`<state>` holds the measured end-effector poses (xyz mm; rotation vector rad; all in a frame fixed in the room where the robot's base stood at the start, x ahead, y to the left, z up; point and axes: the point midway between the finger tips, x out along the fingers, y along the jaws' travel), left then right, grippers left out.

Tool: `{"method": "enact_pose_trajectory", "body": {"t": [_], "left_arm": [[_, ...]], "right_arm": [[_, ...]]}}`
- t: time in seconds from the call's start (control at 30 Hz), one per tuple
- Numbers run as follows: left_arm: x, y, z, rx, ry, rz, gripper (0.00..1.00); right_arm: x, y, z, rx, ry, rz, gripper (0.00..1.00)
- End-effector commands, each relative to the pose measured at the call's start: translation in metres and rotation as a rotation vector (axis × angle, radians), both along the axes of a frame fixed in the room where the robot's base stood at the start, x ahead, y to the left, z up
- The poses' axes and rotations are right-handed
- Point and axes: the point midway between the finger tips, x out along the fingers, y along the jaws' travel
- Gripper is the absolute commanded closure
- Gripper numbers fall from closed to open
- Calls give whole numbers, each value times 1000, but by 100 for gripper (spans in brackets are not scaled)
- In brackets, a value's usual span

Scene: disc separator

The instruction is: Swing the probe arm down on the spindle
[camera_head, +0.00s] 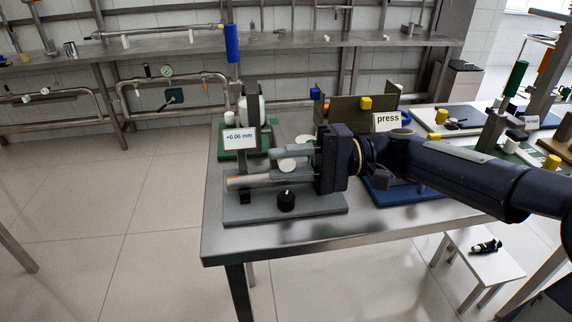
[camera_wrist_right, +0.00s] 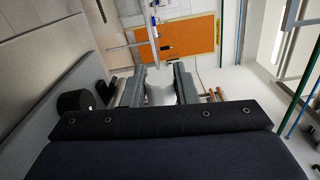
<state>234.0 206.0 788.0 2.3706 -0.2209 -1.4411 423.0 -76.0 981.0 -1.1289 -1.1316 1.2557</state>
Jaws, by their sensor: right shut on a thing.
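A grey fixture plate (camera_head: 320,207) with a black knob (camera_head: 286,201) lies near the table's front-left corner. A readout sign marked "+0.06 mm" (camera_head: 239,138) stands on its left side. A light cylinder with an orange band (camera_head: 240,182) lies level beside the gripper fingers; it may be the spindle. My right gripper (camera_head: 272,164) reaches in from the right, low over the plate. It is shut on a pale rounded piece (camera_head: 287,164), which also shows between the fingers in the right wrist view (camera_wrist_right: 160,93). I cannot tell whether this belongs to the probe arm. The left gripper is out of view.
A bin with coloured blocks (camera_head: 345,108) and a "press" sign (camera_head: 388,121) stand behind my arm. The front table edge is clear.

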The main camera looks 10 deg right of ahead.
Motion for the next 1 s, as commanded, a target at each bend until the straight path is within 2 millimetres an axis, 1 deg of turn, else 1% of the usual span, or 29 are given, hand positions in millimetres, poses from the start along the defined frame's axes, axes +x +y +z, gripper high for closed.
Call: {"method": "enact_pose_trajectory", "body": {"t": [0.03,0.2,0.7,0.73,0.87,1.0], "left_arm": [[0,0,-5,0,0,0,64],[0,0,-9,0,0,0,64],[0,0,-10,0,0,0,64],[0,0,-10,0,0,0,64],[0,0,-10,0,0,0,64],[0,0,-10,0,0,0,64]], "right_arm": [[-1,0,-8,-4,10,1,100],[-1,0,-12,-5,14,2,100],[0,-1,-15,-7,20,-1,100],[0,-1,-15,-7,20,-1,70],[0,-1,-14,-6,18,-1,53],[0,0,-13,-5,15,0,53]]}}
